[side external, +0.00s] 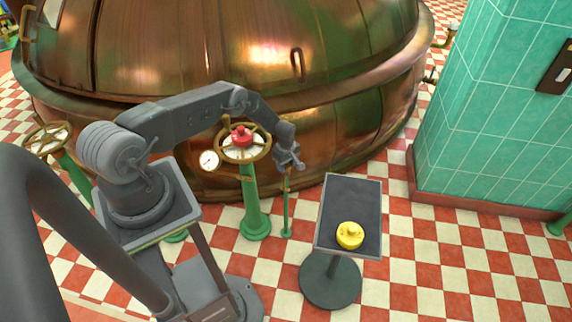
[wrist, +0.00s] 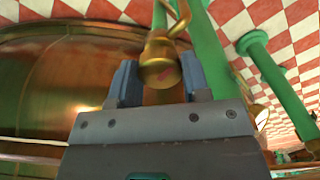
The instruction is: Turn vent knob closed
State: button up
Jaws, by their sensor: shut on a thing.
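The vent knob (wrist: 160,62) is a brass piece with a small red mark on its face. It sits in front of a thin green pipe (side external: 286,215), which rises from the floor beside the copper kettle. My gripper (side external: 290,163) is at the top of this pipe in the side view and hides the knob there. In the wrist view my gripper (wrist: 158,84) has a blue-grey finger on each side of the knob and is shut on it. I cannot tell how far the knob is turned.
A green stand with a brass handwheel (side external: 258,152), a red knob (side external: 241,135) and a gauge (side external: 209,160) is close on the left. A dark stand (side external: 350,197) with a yellow piece (side external: 349,235) is at right. The copper kettle (side external: 200,55) rises behind.

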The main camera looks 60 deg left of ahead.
jog(key=shift+m, duration=0.7)
jog(key=o, duration=0.9)
jog(key=shift+o, duration=0.2)
notch_tip(320, 180, up, 14)
jog(key=shift+f, duration=0.1)
